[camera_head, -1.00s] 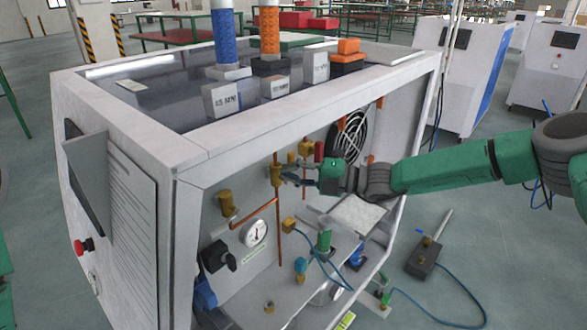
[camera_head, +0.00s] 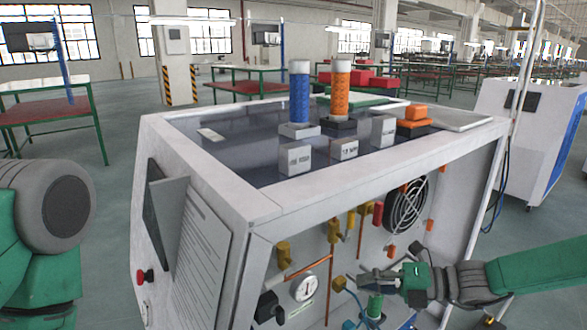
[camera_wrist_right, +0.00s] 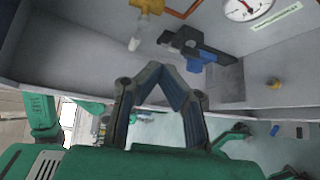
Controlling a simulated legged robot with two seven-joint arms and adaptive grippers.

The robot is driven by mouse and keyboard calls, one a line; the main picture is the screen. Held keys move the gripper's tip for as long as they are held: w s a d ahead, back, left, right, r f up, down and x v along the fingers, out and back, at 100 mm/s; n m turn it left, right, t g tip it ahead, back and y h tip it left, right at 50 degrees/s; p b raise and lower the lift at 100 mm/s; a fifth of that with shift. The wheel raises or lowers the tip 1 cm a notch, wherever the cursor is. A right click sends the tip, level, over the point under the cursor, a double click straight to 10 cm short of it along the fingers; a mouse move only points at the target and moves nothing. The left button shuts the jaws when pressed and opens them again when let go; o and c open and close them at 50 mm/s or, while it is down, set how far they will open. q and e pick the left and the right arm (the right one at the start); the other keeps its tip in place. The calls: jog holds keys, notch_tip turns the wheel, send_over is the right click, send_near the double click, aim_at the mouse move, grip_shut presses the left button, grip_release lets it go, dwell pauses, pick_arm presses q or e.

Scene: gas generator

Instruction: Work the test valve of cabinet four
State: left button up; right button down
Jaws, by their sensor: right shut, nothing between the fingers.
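The open-fronted white cabinet (camera_head: 190,148) stands before me with copper pipes, brass fittings and a round gauge (camera_head: 304,287). A brass valve (camera_head: 335,232) sits on a vertical pipe, with a red-handled fitting (camera_head: 378,214) to its right. A black valve handle (camera_head: 268,306) is left of the gauge. I cannot tell which is the test valve. My right gripper (camera_head: 366,279) is shut and empty, in front of the panel below the brass valve. In the wrist view its fingertips (camera_wrist_right: 168,66) meet below a black-and-blue valve (camera_wrist_right: 193,45). My left gripper is out of view.
Blue (camera_head: 299,96) and orange (camera_head: 340,92) cylinders rise from the cabinet top. A red button (camera_head: 145,276) is on its left side. My left arm shows at the left edge. Another white cabinet (camera_head: 553,122) stands to the right, with grey floor between.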

jog(key=s+a+f+n+g+h, duration=0.2)
jog(key=s+f+n+g+h, duration=0.15)
jog(key=s+f+n, duration=0.5)
jog(key=s+a+f+n+g+h, duration=0.2)
jog(key=s+f+n+g+h, duration=0.15)
jog(key=s+f+n, duration=0.45)
jog(key=s+d+f+n+t+h, duration=0.1)
jog(key=s+d+n+h, duration=0.3)
jog(key=s+d+n, duration=0.3)
jog(key=s+d+f+n+t+h, duration=0.1)
jog(key=s+d+n+h, duration=0.3)
jog(key=n, duration=1.1)
jog(key=s+d+f, duration=0.1)
jog(key=s+d, duration=0.2)
jog(key=s, duration=0.3)
jog(key=shift+s+d+t, duration=0.25)
jog(key=shift+s+t, duration=0.15)
